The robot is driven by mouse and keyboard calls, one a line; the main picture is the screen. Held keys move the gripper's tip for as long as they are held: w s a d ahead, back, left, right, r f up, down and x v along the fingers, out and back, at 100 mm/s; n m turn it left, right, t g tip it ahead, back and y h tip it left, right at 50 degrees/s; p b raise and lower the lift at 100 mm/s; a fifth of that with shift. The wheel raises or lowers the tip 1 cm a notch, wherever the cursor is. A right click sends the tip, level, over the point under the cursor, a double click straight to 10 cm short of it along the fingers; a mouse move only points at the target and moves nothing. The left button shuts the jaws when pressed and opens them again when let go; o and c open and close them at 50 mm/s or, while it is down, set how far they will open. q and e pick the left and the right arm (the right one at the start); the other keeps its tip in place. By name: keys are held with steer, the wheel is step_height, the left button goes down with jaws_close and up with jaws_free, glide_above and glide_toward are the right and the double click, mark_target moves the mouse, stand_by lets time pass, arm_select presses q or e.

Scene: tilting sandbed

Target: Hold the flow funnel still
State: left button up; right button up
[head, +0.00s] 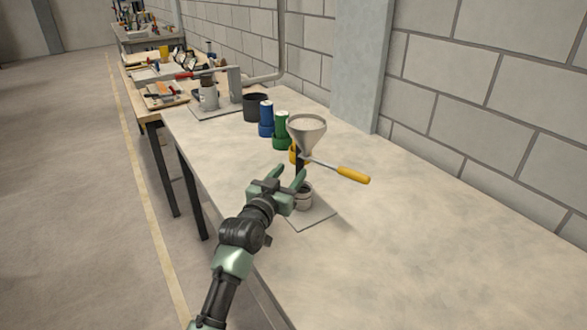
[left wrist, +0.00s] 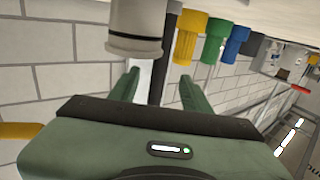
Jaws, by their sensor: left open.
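The flow funnel (head: 306,135) is a pale grey cone, held upright above the table, with a rod ending in a yellow handle (head: 353,175) pointing right. The yellow handle also shows at the left edge of the left wrist view (left wrist: 20,130). My left gripper (head: 290,172) is open, just below and left of the funnel cone. In the left wrist view its two fingers (left wrist: 160,80) point toward a dark upright post (left wrist: 164,60) and a pale strip beside it. I cannot tell whether they touch anything. The funnel's cone is not clearly visible there.
A grey cup (head: 304,196) stands on a thin plate (head: 312,217) below the funnel. Green (head: 281,130) and blue (head: 266,119) containers and a dark pot (head: 255,107) stand behind. A yellow container (left wrist: 190,38) is close by. The table's right side is clear.

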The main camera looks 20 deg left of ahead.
mark_target(298, 162)
arm_select(q)
steer(key=shift+w+r, duration=0.1)
steer(key=shift+w, duration=0.35)
steer(key=shift+w+d+r, duration=0.1)
steer(key=shift+w+d, duration=0.05)
steer(key=shift+w, duration=0.95)
steer(key=w, duration=0.3)
steer(key=shift+w+d, duration=0.1)
steer(key=shift+w, duration=0.35)
arm_select(e)
steer(key=shift+s+a, duration=0.1)
steer(key=shift+s, duration=0.85)
arm_select(q)
steer(key=c, duration=1)
jaws_close()
arm_select(e)
steer(key=shift+s, duration=0.15)
steer(key=shift+s, duration=0.1)
